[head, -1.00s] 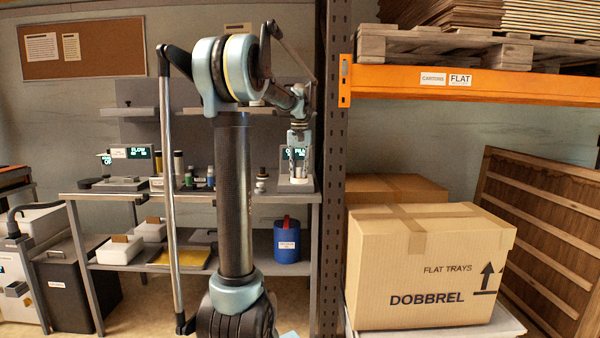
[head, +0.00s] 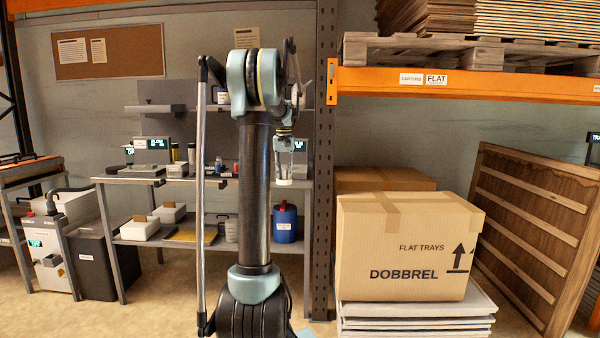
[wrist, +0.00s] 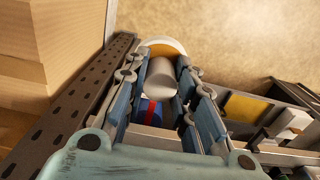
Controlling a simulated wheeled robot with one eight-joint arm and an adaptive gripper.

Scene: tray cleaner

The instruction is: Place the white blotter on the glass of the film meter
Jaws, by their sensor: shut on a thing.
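My gripper (head: 284,150) is shut on the white blotter, whose pale round base (head: 284,183) hangs below the fingertips. In the wrist view the blotter (wrist: 161,77) shows as a pale cylinder between my two fingers (wrist: 165,90), with a wider white disc beyond it. The blotter is in the air in front of the bench, with floor showing past it. The film meter seems to be the unit with a lit display (head: 299,145) at the bench's right end. It is mostly hidden behind my gripper, and its glass cannot be made out.
A perforated rack upright (head: 325,160) stands close to the right of my gripper, with a Dobbrel carton (head: 400,247) beyond. The bench (head: 190,181) carries another display unit (head: 153,144) and small bottles. A blue container (head: 286,223) stands on its lower shelf. Floor is clear at front left.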

